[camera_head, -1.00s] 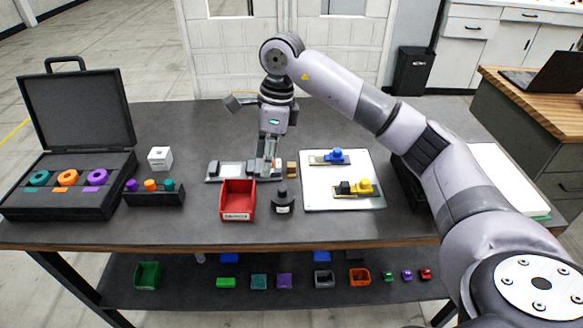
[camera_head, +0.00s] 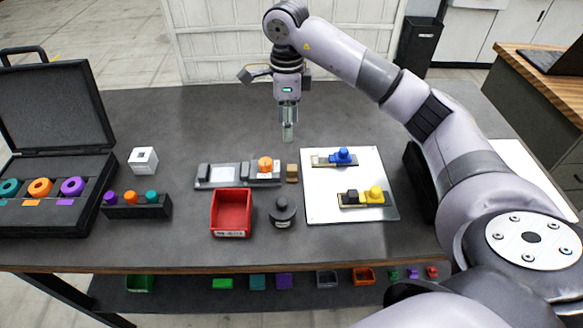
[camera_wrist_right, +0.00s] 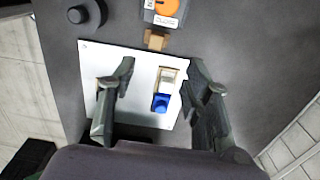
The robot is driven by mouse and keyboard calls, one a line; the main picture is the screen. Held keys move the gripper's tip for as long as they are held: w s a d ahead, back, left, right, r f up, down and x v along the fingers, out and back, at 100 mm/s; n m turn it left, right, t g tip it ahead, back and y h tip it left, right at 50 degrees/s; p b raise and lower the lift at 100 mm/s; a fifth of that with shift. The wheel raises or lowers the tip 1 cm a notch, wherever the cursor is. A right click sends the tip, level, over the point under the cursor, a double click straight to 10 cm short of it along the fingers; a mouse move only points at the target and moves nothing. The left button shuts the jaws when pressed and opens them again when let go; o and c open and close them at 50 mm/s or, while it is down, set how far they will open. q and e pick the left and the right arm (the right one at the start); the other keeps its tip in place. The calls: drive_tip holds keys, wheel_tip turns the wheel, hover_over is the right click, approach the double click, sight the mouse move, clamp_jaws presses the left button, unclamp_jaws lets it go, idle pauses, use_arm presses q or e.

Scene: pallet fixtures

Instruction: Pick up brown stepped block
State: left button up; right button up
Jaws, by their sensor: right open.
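The brown stepped block (camera_head: 292,173) is small and sits on the table at the right end of the grey fixture, just left of the white plate. In the right wrist view the brown block (camera_wrist_right: 156,40) lies beyond the fingertips. My right gripper (camera_head: 289,138) hangs above the table, behind and above the block in the head view. My left gripper is out of view.
The grey fixture (camera_head: 215,184) holds an orange round piece (camera_head: 265,164). The white plate (camera_head: 325,208) carries blue and yellow pieces. A red bin (camera_head: 231,212) and a dark knobbed cylinder (camera_head: 282,208) stand in front. An open black case (camera_head: 48,215) is at left.

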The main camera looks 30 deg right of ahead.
drive_tip(key=p, duration=0.2)
hover_over(289, 167)
wheel_tip(289, 167, down, 6)
drive_tip(key=shift+w+d+r, duration=0.1)
drive_tip(key=shift+r, duration=0.1)
wheel_tip(289, 167, down, 3)
drive_tip(key=shift+w+r, duration=0.15)
drive_tip(key=shift+f+p, duration=0.2)
drive_tip(key=shift+p, duration=0.1)
drive_tip(key=f, duration=0.1)
drive_tip(key=f+p, duration=0.2)
drive_tip(key=shift+s+f, duration=0.3)
drive_tip(key=shift+f, duration=0.4)
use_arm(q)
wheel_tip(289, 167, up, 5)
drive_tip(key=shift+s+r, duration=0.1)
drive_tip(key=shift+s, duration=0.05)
use_arm(e)
drive_tip(key=shift+f, duration=0.25)
drive_tip(key=shift+c, duration=0.5)
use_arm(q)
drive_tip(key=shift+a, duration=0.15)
use_arm(e)
clamp_jaws()
